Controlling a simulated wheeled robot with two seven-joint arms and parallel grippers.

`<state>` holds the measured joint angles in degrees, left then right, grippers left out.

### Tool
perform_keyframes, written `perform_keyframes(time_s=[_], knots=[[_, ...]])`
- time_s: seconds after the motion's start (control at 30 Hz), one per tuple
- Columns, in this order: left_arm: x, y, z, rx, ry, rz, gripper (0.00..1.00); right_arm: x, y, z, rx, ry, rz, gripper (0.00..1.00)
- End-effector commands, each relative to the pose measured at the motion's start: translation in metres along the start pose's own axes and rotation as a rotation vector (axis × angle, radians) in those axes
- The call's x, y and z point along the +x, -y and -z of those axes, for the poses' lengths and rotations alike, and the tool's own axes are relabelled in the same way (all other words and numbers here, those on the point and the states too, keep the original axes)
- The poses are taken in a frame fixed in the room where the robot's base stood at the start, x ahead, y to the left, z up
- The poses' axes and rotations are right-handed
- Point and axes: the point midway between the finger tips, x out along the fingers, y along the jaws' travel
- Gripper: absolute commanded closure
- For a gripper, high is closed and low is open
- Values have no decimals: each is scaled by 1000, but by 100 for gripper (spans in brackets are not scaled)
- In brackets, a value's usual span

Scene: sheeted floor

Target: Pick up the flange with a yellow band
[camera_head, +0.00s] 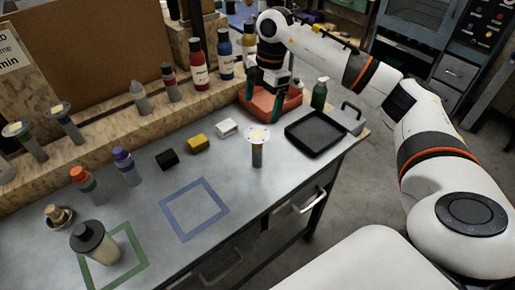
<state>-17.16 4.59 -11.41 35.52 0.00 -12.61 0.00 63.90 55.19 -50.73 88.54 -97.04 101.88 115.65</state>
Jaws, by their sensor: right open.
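My right gripper (266,96) is open and points down, above and behind the standing flange, over the red-orange bin (262,108). Its fingers hold nothing visible. My left gripper is not in view.
A black tray (314,134) and a green bottle (319,94) are at the right. Yellow (198,144), white (227,128) and black (167,159) blocks sit mid-bench. A blue square outline (194,209) is empty; a shaker (93,242) stands in the green one (137,246).

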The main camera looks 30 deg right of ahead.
Motion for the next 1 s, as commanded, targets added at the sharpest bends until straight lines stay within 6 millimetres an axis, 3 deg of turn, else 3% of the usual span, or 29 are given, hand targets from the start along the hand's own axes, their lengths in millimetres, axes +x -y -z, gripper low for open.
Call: perform_keyframes(time_s=[0.4, 0.57, 0.77, 1.0], knots=[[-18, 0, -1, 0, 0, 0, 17, 57, -3, 5, 15, -17, -13, 8], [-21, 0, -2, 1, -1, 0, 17, 67, -4, 4, 14, -16, -11, 8], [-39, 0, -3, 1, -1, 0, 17, 94, -8, -1, 13, -15, -14, 8], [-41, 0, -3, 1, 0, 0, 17, 117, -7, 1, 14, -15, -10, 8]])
